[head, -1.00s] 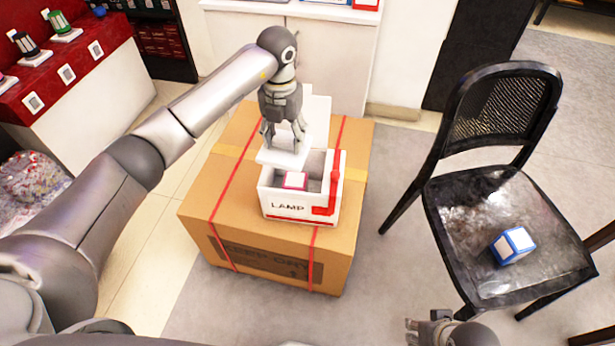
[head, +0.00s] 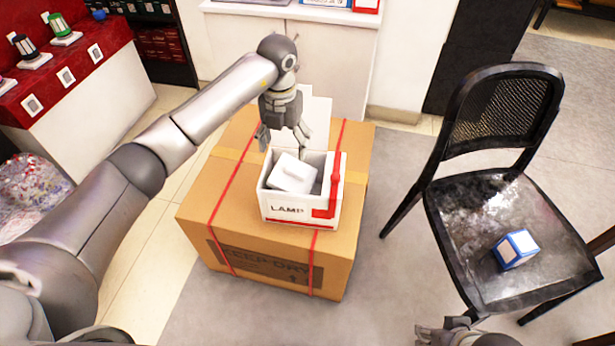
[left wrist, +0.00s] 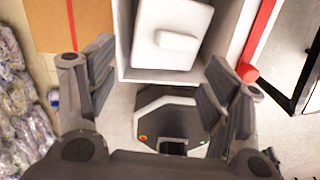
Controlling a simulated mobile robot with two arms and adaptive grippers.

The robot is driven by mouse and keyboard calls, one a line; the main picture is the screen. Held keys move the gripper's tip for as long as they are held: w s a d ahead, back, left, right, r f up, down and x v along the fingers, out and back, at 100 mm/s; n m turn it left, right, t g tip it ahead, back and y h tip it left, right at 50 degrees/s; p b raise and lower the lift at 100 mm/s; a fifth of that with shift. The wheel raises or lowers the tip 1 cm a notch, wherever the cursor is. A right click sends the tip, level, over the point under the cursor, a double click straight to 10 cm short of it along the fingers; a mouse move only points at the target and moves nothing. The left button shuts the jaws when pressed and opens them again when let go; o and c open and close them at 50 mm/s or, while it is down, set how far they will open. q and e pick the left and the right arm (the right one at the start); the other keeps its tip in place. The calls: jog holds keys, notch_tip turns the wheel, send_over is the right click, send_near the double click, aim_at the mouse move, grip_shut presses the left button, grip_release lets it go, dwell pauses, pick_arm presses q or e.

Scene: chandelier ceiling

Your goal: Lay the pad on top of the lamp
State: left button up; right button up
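The pad (head: 290,176) is a white slab with a raised grip block. It sits askew and looks tilted inside the open white box marked LAMP (head: 290,211). The pad also shows in the left wrist view (left wrist: 160,48), inside the box walls. The lamp itself is hidden, apparently beneath the pad, so I cannot tell whether the pad touches it. My left gripper (head: 284,143) is open and empty just above and behind the pad, with its fingers apart in the left wrist view (left wrist: 162,60). My right gripper (head: 442,330) is at the bottom edge, partly cut off.
The LAMP box stands on a large taped cardboard carton (head: 240,215). A black chair (head: 455,215) on the right holds a blue-and-white cube (head: 516,249). A red-topped display counter (head: 75,60) is at left. Grey floor lies clear between carton and chair.

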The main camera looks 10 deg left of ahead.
pick_arm(q)
jog(key=shift+r, duration=0.1)
notch_tip(320, 180, up, 12)
dwell(0.6)
dwell(0.4)
